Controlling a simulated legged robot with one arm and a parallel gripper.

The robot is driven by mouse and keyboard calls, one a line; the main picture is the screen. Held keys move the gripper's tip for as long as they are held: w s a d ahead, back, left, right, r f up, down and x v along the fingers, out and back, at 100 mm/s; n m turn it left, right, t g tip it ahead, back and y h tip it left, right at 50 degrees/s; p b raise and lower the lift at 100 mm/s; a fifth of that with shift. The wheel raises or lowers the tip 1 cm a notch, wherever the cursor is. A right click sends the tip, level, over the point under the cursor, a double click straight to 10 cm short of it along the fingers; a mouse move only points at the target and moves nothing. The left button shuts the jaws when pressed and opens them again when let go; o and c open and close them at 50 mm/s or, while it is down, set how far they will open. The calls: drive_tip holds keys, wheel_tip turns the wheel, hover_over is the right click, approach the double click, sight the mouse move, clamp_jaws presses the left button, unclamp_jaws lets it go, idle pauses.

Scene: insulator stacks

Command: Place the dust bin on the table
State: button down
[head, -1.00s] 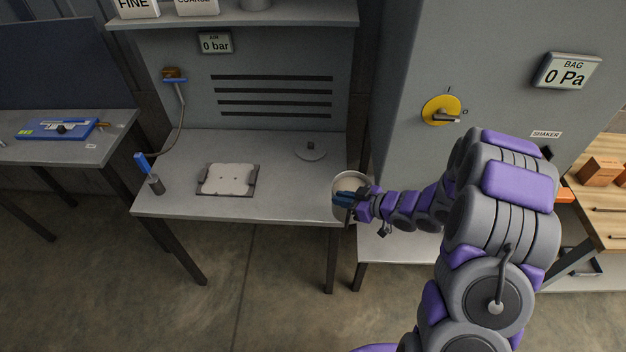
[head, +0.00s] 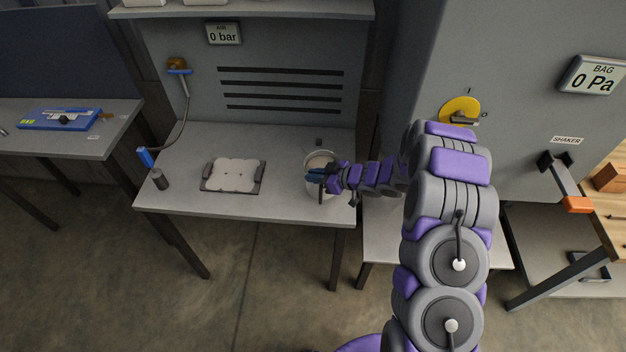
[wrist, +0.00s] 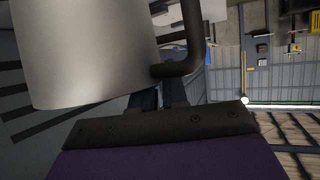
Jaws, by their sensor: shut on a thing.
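The dust bin is a light grey cylinder (head: 321,160) at the right end of the grey table (head: 280,205). In the wrist view the bin (wrist: 85,50) fills the upper left, with a dark bent handle (wrist: 192,40) on its side. My gripper (head: 318,177) is shut on the bin's handle; its dark fingers (wrist: 160,97) meet the lower part of the handle. The bin is over the table top at its right end. I cannot tell whether its base touches the surface. My gripper hides part of the bin in the head view.
A dark-framed plate with a pale sheet (head: 234,175) lies mid-table. A blue-handled tool (head: 145,157) and a dark cylinder (head: 160,179) are at the left end. A slotted panel (head: 280,90) stands behind, with a shelf (head: 240,12) above. The table between plate and bin is clear.

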sight(313, 193)
drive_tip(key=shift+w+a, duration=0.6)
drive_tip(key=shift+w, duration=0.05)
drive_tip(key=f, duration=0.1)
drive_tip(key=f+b, duration=0.1)
drive_tip(key=f, duration=0.1)
drive_tip(key=shift+d+f, duration=0.3)
drive_tip(key=shift+d, duration=0.05)
drive_tip(key=c, duration=1.1)
unclamp_jaws()
drive_tip(key=shift+a, duration=0.25)
drive_tip(key=shift+d+r, duration=0.1)
drive_tip(key=shift+d, duration=0.1)
drive_tip(key=p+v, duration=0.2)
drive_tip(key=v, duration=1)
drive_tip(key=shift+a, duration=0.1)
